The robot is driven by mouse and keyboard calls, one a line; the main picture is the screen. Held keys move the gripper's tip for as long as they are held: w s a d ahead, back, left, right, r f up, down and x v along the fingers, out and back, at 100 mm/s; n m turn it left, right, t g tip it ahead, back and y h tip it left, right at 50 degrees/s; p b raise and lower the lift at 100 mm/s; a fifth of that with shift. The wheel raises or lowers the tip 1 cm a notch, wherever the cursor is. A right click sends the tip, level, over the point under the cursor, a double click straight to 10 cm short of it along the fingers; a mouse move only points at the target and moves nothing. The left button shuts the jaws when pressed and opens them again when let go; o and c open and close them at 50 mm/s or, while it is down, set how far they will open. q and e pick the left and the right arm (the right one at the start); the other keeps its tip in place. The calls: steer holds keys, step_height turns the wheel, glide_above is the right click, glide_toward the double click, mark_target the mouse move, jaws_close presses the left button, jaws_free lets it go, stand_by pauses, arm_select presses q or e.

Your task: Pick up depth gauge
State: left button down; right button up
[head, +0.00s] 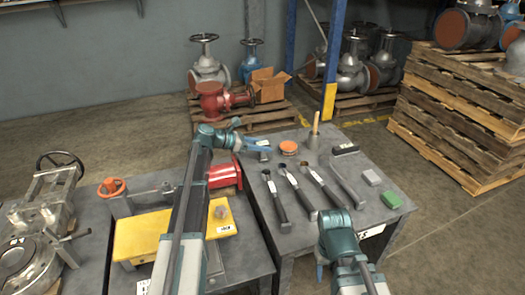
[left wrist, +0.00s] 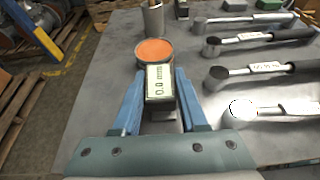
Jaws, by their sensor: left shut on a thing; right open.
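My left gripper (head: 262,144) is over the far left corner of the right-hand table, and its blue fingers also show in the left wrist view (left wrist: 158,98). It is shut on a small grey block-like gauge (left wrist: 161,82) with a pale label reading about "0.0 mm", which appears to be the depth gauge. In the head view the held gauge (head: 263,156) is small and partly hidden by the fingers. Whether it touches the table is unclear. My right gripper (head: 320,268) is open, low at the near edge of the table, its fingers partly hidden.
An orange-topped tin (head: 289,147) stands close beyond the held gauge, with a grey cup (head: 313,142) holding a stick behind. A yellow plate (head: 140,236) is left.

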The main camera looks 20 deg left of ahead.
mark_target(262, 143)
arm_select(q)
steer(key=shift+r+p, duration=0.9)
steer(key=shift+p, duration=0.05)
step_height(262, 143, up, 2)
steer(key=shift+r+p, duration=0.1)
steer(key=shift+p, duration=0.9)
steer(key=s+d+r+p, duration=0.1)
steer(key=s+d, duration=1)
steer(key=s, duration=0.1)
step_height(262, 143, up, 20)
steer(key=p, duration=2)
steer(key=shift+w, duration=0.2)
steer(key=shift+s+f, duration=0.1)
